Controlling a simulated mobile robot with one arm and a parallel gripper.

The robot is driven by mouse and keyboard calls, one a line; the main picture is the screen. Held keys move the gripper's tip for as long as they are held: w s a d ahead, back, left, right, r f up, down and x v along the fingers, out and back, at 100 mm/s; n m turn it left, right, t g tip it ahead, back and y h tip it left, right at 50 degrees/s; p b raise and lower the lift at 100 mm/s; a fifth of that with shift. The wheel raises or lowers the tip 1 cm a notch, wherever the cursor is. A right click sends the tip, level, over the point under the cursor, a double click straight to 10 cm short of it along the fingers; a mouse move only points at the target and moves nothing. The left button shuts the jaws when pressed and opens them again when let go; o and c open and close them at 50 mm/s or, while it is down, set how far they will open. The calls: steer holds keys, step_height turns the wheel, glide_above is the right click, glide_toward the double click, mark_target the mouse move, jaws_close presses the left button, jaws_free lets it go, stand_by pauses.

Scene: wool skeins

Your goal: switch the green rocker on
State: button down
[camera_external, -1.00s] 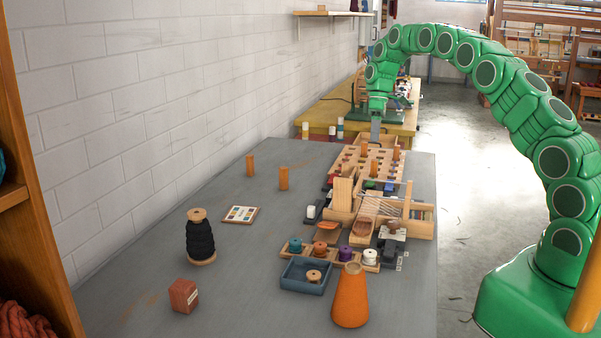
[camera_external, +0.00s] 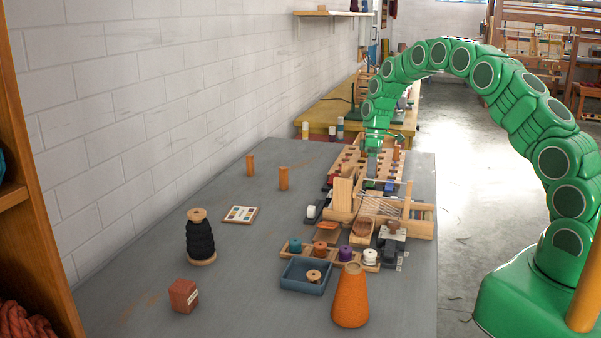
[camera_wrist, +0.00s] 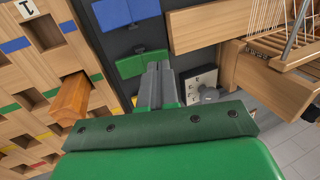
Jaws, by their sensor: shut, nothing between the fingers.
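The green rocker (camera_wrist: 130,67) is in the wrist view, just left of and beyond my fingertips, on a dark panel. Its surface shows two green halves with a narrow gap between. I cannot tell which half is pressed. It is a small green patch in the external view (camera_external: 389,187). My gripper (camera_wrist: 158,68) is shut and empty, with its tips close to the rocker's right half; I cannot tell whether they touch. In the external view my gripper (camera_external: 373,165) points down over the wooden peg board. My fingers hide part of the panel.
A blue rocker (camera_wrist: 120,11) lies beyond the green one. A wooden board (camera_wrist: 30,85) with square holes and an orange peg (camera_wrist: 72,98) is at left. A pale plate with a grey knob (camera_wrist: 207,92) and a small loom (camera_wrist: 275,50) are at right.

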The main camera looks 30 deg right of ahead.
mark_target(370, 183)
steer(key=shift+x, duration=0.9)
steer(key=shift+f, duration=0.1)
steer(key=shift+s+a+f, duration=0.15)
steer(key=shift+w+d+r, duration=0.25)
steer(key=shift+w+d, duration=0.3)
steer(key=shift+w, duration=0.1)
steer(key=shift+r, duration=0.1)
step_height(370, 183, up, 14)
stand_by(0.7)
